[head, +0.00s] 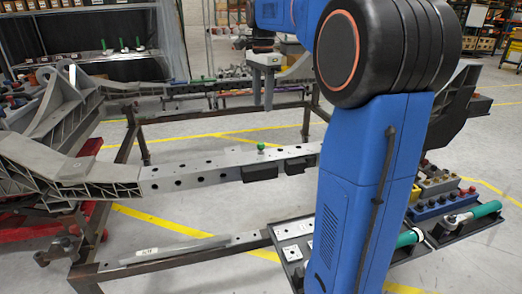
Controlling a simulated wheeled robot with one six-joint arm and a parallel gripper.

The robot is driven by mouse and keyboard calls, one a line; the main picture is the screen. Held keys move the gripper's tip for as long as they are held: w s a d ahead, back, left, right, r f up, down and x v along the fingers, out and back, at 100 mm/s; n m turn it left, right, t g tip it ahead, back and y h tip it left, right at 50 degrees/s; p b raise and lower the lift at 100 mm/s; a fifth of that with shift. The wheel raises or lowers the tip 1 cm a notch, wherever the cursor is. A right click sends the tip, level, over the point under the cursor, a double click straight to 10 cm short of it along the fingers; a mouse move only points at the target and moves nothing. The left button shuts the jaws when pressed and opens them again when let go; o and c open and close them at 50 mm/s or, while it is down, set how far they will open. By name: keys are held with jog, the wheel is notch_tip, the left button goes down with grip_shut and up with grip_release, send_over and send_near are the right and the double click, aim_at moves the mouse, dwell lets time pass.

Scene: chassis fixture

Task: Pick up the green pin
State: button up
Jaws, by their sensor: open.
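The green pin (260,147) has a small round green head. It stands upright on the top face of the grey chassis beam (215,167), near the middle of the head view. Its lower part is hidden in the beam or too small to make out. My gripper (267,82) is small and far back, below the end of my blue arm, above and beyond the pin in the picture. It is open and clear of the pin.
Grey brackets (50,125) rise at the left end of the beam. Dark blocks (260,172) sit on the beam's front side below the pin. A tray (290,228) and green-handled tools (487,209) are at right. My arm hides the beam's right part.

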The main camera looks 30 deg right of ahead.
send_over(261, 143)
jog(key=f, duration=1.1)
jog(key=shift+s+d+f, duration=0.15)
jog(key=shift+s+f, duration=0.1)
jog(key=shift+f, duration=0.1)
jog(key=shift+w+f, duration=0.2)
jog(key=shift+f, duration=1.15)
jog(key=shift+w+f, duration=0.15)
jog(key=shift+f, duration=1.2)
jog(key=shift+c, duration=0.4)
grip_shut()
